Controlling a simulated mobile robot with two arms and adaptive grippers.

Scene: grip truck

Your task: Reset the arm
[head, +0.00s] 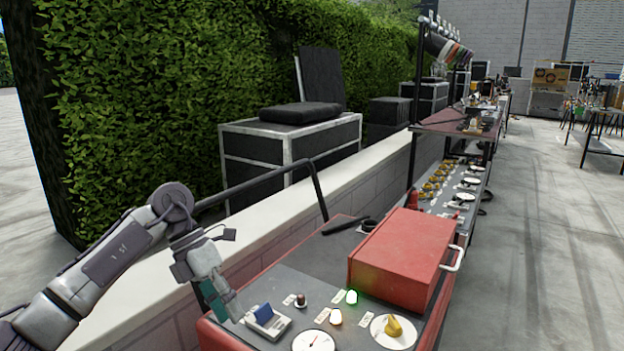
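My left arm comes in from the left edge, bent at the elbow joint. Its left gripper (222,298) points down over the near left corner of a red-edged control panel (290,277). The fingertips, with a teal part, are just left of a blue rocker switch (263,313) in a pale housing. I cannot tell whether they touch it, or whether the fingers are open or shut. No held object shows. My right arm and gripper are not in view.
A low wall (370,163) runs along the left. Open pavement (540,240) lies right.

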